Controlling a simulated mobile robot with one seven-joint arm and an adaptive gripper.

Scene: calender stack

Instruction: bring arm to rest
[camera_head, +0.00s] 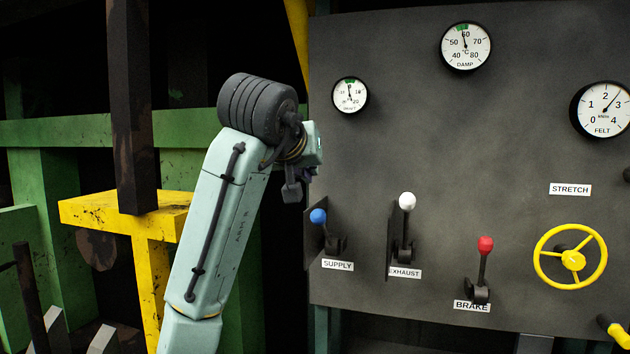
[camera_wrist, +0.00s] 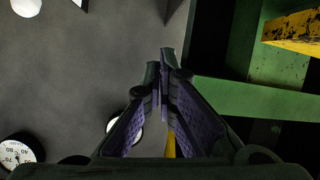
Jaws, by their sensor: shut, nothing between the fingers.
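My arm (camera_head: 220,220) is pale green and rises from the bottom of the head view, bent at a black ribbed joint (camera_head: 258,108). Its wrist end faces the dark control panel (camera_head: 400,150). My gripper (camera_wrist: 164,56) shows in the wrist view with its two purple-padded fingers together at the tips and nothing between them. In the head view the fingers are mostly hidden behind the wrist. The gripper is in front of the panel's left edge area, apart from the levers as far as I can tell.
The panel has blue (camera_head: 318,216), white (camera_head: 407,201) and red (camera_head: 485,245) knobbed levers, a yellow handwheel (camera_head: 571,258) and gauges, including the DAMP dial (camera_head: 466,46). A yellow post (camera_head: 150,270) and green beams (camera_head: 80,130) stand left of my arm.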

